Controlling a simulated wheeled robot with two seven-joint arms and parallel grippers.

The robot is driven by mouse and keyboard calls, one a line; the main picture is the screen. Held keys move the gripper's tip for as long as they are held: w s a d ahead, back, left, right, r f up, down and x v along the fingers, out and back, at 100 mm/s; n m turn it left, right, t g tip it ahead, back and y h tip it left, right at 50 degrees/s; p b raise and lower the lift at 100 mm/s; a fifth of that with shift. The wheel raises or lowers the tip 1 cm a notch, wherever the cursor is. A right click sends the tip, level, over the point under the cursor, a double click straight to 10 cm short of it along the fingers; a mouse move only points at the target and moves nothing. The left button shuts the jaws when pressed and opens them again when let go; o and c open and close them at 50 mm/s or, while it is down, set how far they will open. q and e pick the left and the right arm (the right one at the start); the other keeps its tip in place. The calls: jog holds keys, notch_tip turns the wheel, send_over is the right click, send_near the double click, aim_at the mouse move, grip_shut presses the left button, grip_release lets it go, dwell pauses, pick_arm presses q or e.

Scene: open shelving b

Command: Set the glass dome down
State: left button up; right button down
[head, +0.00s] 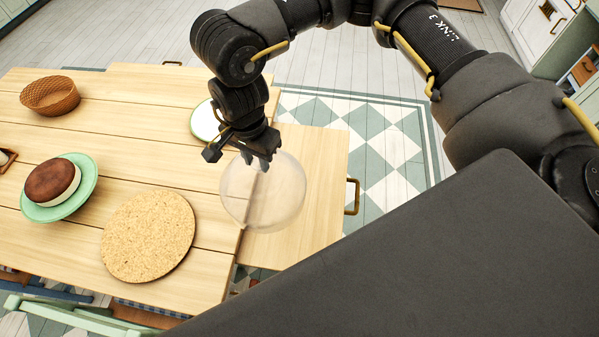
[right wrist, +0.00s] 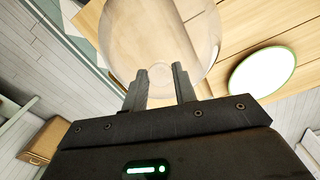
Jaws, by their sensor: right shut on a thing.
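The glass dome (head: 262,198) is clear and rounded. In the head view it hangs below my right gripper (head: 262,163), over the right part of the wooden table. My right gripper is shut on the top of the dome. In the right wrist view the dome (right wrist: 160,35) shows beyond the two fingers (right wrist: 160,85). The knob between the fingers is hard to make out. I cannot tell how high the dome is above the table. My left gripper is not in view.
The wooden table (head: 215,175) holds a round cork mat (head: 148,235), a green plate (head: 85,190) with a brown-topped cake (head: 52,181), and a wicker basket (head: 50,95). A white round plate with a green rim (head: 203,121) lies behind my gripper. A brass handle (head: 352,197) sticks out at the right edge.

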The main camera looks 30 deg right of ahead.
aim_at(281, 155)
jog(key=shift+s+a+r+m, duration=0.25)
jog(key=shift+s+a+m, duration=0.05)
jog(key=shift+a+m, duration=0.25)
jog(key=shift+w+d, duration=0.1)
jog(key=shift+d, duration=0.15)
jog(key=d+f+p, duration=0.1)
jog(key=d, duration=0.1)
jog(key=w+d+f+p, duration=0.1)
jog(key=d, duration=0.1)
jog(key=w+d+f+p, duration=0.1)
jog(key=d, duration=0.2)
jog(key=shift+d+f+p, duration=0.1)
jog(key=shift+p, duration=0.3)
jog(key=w+d+f+p, duration=0.2)
jog(key=d+f, duration=0.3)
jog(key=f, duration=0.5)
jog(key=shift+d, duration=0.35)
